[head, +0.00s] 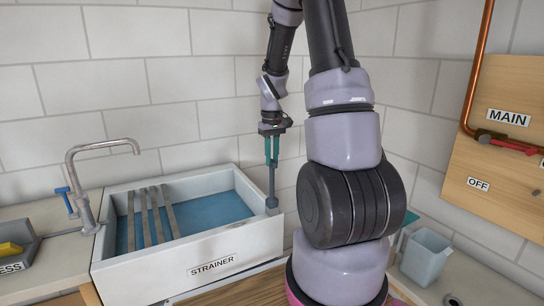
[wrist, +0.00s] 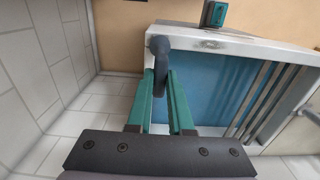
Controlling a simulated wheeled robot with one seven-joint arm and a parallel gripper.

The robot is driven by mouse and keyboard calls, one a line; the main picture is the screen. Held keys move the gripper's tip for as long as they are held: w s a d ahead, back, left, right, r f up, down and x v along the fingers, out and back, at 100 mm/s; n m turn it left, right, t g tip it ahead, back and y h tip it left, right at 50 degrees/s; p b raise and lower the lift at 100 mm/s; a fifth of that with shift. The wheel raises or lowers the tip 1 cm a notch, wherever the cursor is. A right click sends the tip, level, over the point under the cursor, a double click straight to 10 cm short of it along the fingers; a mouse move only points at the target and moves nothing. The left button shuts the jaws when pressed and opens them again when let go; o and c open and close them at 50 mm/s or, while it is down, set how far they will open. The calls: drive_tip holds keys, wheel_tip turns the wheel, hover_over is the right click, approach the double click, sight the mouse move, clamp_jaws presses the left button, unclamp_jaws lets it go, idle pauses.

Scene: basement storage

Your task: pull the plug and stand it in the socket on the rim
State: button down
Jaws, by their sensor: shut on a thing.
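My gripper (head: 272,150) is shut on the plug (head: 272,188), a dark grey upright rod with a thicker lower end. In the head view that end shows against the near right corner of the sink (head: 118,271); I cannot tell if it touches the rim. In the wrist view my gripper (wrist: 162,75) has the plug (wrist: 158,48) between its teal fingers, its rounded end overlapping the rim corner. A small greyish oval mark (wrist: 211,43) lies on the rim, apart from the plug; it may be the socket, but it is too small to be sure.
Blue water (head: 205,217) shows in the sink, with several grey bars (head: 153,215) across its left part. A tap (head: 75,175) stands left. A pale bucket (head: 425,257) stands right, below a board with a red-handled valve (head: 510,143). The tiled wall is close behind.

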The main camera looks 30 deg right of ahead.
drive_tip(key=shift+f, duration=0.3)
drive_tip(key=c, duration=0.7)
unclamp_jaws()
drive_tip(key=shift+c, duration=0.2)
wheel_tip(320, 180, up, 11)
drive_tip(key=shift+f, duration=0.15)
drive_tip(key=s+a+r+m+t+y, duration=0.1)
drive_tip(key=s+a+r+m+t, duration=0.1)
drive_tip(key=s+a+r, duration=0.4)
drive_tip(key=s+a+r+m+t+y, duration=0.1)
drive_tip(key=s+a+r+t, duration=0.4)
drive_tip(key=s, duration=0.8)
wheel_tip(320, 180, up, 4)
drive_tip(key=shift+s+a+f+m, duration=0.25)
drive_tip(key=shift+a+m, duration=0.55)
drive_tip(key=shift+a, duration=0.4)
